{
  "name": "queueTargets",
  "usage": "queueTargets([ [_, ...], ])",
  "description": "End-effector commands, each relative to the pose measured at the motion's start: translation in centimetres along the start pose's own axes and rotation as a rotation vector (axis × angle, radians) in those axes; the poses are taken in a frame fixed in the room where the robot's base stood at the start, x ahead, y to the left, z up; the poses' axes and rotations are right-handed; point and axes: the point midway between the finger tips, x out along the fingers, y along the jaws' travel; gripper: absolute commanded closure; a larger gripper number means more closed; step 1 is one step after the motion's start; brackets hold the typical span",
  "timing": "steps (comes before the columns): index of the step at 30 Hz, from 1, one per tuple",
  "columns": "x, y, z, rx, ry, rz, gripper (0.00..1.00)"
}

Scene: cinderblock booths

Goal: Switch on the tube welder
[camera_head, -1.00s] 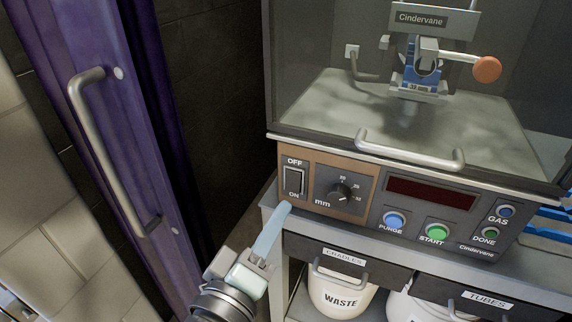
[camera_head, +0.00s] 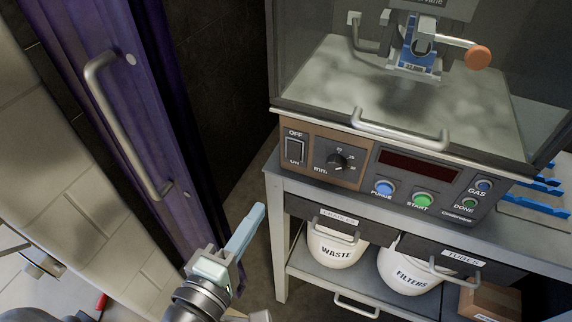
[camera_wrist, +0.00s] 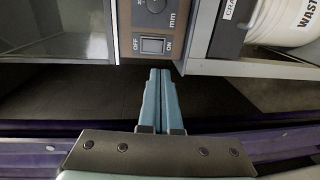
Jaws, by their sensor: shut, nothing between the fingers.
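The tube welder (camera_head: 375,175) stands on a grey bench, its control panel facing me. Its rocker switch (camera_head: 295,150), marked OFF above and ON below, sits at the panel's left end. The switch also shows in the wrist view (camera_wrist: 152,45), with OFF at left and ON at right. The red-brown display (camera_head: 417,167) is dark. My gripper (camera_head: 259,208) is shut and empty, its pale blue fingers below and left of the switch, apart from it. In the wrist view the fingertips (camera_wrist: 160,72) appear just below the switch. I cannot tell which way the rocker is pressed.
A purple door or panel with a metal handle (camera_head: 122,130) stands close at left. The welder's hood handle (camera_head: 400,130) juts out above the panel. Drawers and WASTE (camera_head: 337,250) and FILTERS (camera_head: 408,272) bins are below. Dark open space lies left of the bench.

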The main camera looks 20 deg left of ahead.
Motion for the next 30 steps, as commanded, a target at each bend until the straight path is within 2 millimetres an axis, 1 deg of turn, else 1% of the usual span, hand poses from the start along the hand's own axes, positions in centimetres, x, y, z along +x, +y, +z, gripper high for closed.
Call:
queueTargets([
  [5, 3.2, 0.3, 0.1, 0.002, -0.003, 0.002, 1.00],
  [12, 8.5, 0.3, 0.1, 0.001, -0.003, 0.001, 1.00],
  [15, 10.2, 0.3, 0.1, 0.002, -0.002, 0.000, 1.00],
  [18, 11.6, 0.2, 0.1, 0.002, -0.002, 0.000, 1.00],
  [24, 13.0, 0.1, 0.0, 0.002, -0.001, 0.000, 1.00],
  [30, 13.2, 0.0, 0.1, 0.002, 0.000, 0.000, 1.00],
])
